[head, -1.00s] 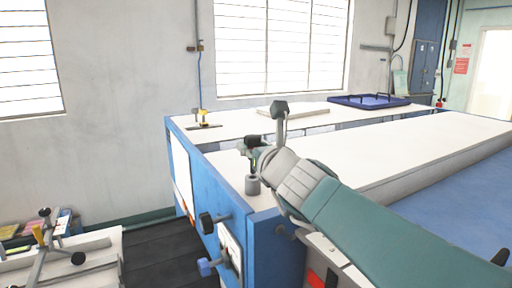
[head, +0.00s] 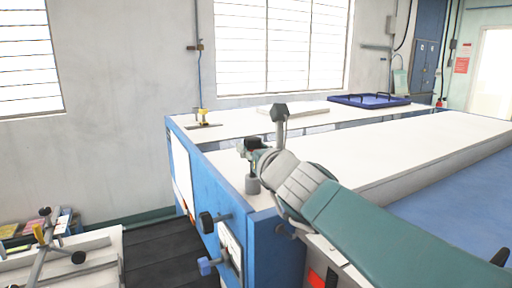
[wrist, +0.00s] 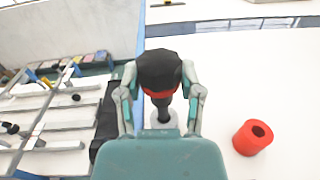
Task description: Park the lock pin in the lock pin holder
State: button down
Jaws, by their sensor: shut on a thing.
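The lock pin (wrist: 160,72) has a black knob with a red band and a dark stem. My gripper (wrist: 160,93) is shut on it, one finger on each side, in the wrist view. The lock pin holder (head: 252,185) is a short grey cylinder standing near the corner of the white tabletop. It also shows as a pale ring (wrist: 167,113) below the stem in the wrist view. The pin is upright, with its stem over or in the holder. I cannot tell how deep the tip sits. In the head view my gripper (head: 256,151) is just above the holder.
A red hollow cylinder (wrist: 253,137) stands on the white tabletop (wrist: 285,75) to the right of the holder. A blue tray (head: 370,100) lies on the far table. A lower bench (head: 75,262) is at left.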

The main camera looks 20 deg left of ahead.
jog(key=shift+f, duration=1.75)
jog(key=shift+c, duration=0.8)
grip_release()
jog(key=v, duration=1.2)
jog(key=shift+s+f, duration=0.1)
